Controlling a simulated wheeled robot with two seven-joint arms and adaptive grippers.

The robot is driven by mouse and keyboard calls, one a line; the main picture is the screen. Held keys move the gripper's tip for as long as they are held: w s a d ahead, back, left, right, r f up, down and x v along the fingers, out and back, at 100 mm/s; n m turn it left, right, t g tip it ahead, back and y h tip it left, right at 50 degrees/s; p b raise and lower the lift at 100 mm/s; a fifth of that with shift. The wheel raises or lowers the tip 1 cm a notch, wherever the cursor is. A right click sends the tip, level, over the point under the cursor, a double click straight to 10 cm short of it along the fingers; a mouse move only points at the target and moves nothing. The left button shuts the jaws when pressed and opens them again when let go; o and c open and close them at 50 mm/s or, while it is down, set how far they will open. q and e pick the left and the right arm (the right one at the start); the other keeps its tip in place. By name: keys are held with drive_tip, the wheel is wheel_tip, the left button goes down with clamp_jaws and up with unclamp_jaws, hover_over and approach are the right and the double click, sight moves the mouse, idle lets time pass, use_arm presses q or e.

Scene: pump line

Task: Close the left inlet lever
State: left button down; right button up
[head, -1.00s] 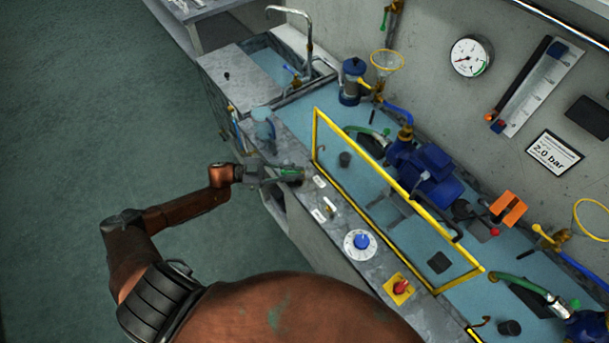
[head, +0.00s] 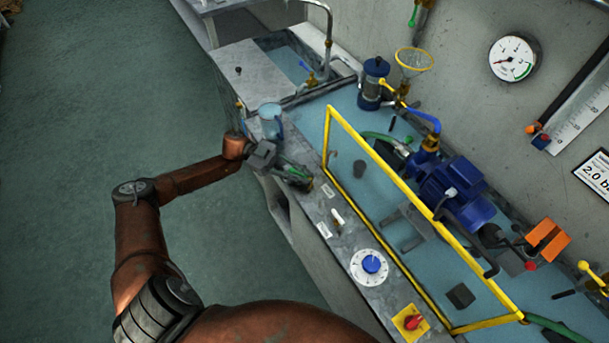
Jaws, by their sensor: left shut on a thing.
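My left gripper (head: 302,180) is at the counter's front strip, low in front of the yellow frame. It is shut on a small dark thing with some green on it, mostly hidden by the fingers. Behind the frame, a lever with a yellow handle (head: 389,88) is beside the blue-capped canister, and a blue handle or pipe piece (head: 424,118) is above a brass fitting on the left pump. I cannot tell which is the left inlet lever. My gripper is well apart from both. My right gripper is not in view.
The yellow frame (head: 400,184) stands between my gripper and the blue pump (head: 455,190). A clear blue jug (head: 270,121) stands just behind the gripper. A blue dial (head: 370,264) and a red knob (head: 412,322) are on the front strip. The floor at left is clear.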

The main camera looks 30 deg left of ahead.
use_arm(q)
drive_tip(key=shift+w+a+r, duration=0.1)
drive_tip(key=shift+a, duration=0.05)
drive_tip(key=c, duration=2.1)
unclamp_jaws()
drive_tip(key=a, duration=0.8)
drive_tip(key=s+a, duration=0.1)
drive_tip(key=a, duration=0.3)
